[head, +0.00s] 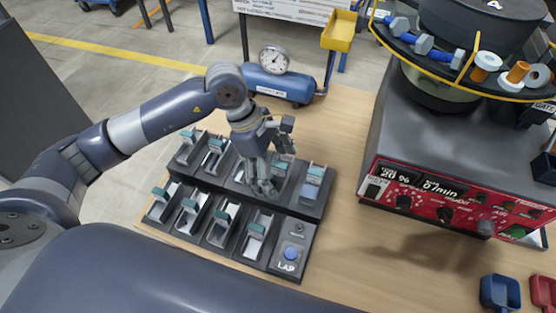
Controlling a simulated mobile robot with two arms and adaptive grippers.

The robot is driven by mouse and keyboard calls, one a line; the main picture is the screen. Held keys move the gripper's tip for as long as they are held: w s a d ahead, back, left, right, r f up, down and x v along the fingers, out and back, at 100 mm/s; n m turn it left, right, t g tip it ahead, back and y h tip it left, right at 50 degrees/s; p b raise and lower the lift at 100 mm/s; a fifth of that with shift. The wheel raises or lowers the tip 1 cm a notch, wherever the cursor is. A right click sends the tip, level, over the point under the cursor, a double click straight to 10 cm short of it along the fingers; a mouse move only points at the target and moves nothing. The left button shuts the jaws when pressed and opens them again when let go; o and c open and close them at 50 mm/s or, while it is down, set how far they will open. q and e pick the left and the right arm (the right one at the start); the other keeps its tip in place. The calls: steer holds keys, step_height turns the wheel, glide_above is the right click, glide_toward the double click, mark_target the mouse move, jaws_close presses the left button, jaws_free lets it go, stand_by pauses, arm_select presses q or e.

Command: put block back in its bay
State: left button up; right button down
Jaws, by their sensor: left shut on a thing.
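A dark rack (232,203) on the wooden table has two rows of bays, several with teal-topped pieces. My left gripper (266,188) points down over the rack's back row, right of its middle. It is shut on a small grey block, mostly hidden by the fingers. The gripper and arm partly cover the bays below and behind, so I cannot tell whether the block touches a bay. The far-right back bay (313,182) shows a teal top and a bluish face. My right gripper is not in view.
A blue LAP button (291,253) sits at the rack's front right corner. A red control panel (452,199) under the bowl feeder (452,65) stands to the right. A blue air tank (279,86) is behind.

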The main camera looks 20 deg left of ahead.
mark_target(279, 159)
arm_select(q)
steer(key=w, duration=0.3)
steer(key=shift+w+a+f+p, duration=0.2)
steer(key=shift+w+a+p, duration=0.05)
steer(key=shift+a+p, duration=0.15)
step_height(279, 159, down, 3)
steer(key=shift+r+p, duration=0.1)
steer(key=shift+p, duration=0.45)
steer(key=shift+f, duration=0.25)
steer(key=shift+f, duration=0.15)
steer(key=shift+f+b, duration=0.15)
steer(key=shift+b, duration=0.2)
steer(key=o, duration=1)
steer(key=shift+c, duration=0.2)
steer(key=shift+r, duration=0.2)
